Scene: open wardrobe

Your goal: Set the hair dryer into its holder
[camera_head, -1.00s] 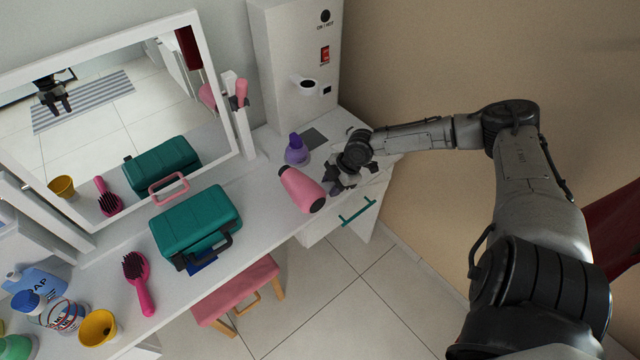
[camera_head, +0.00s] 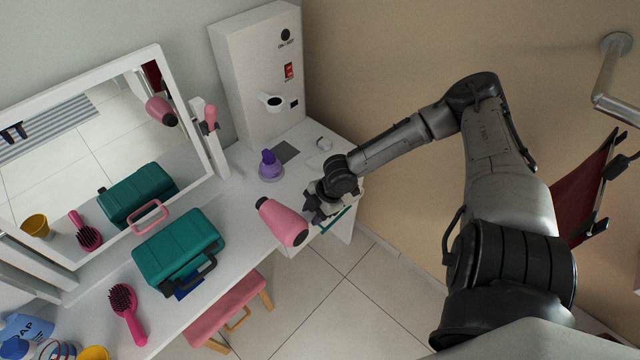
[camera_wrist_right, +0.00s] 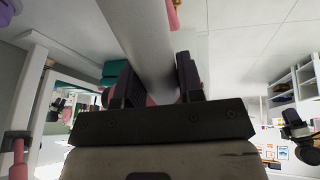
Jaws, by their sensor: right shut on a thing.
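The pink hair dryer (camera_head: 281,221) is in my right gripper (camera_head: 312,208), which is shut on it. It is held over the vanity's front edge, with its barrel slanting across the picture. My gripper hides its handle. In the right wrist view, the fingers (camera_wrist_right: 158,88) close around a partly pink part, and a large pale cylinder shows above them; I cannot tell what it is. My left gripper is not in view.
A purple item (camera_head: 270,166) stands on the white vanity top (camera_head: 236,190), between dryer and cabinet. A teal case (camera_head: 178,247), a pink brush (camera_head: 128,312) and a pink stool (camera_head: 228,312) are to the left. The mirror (camera_head: 110,150) stands behind; a wall is right.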

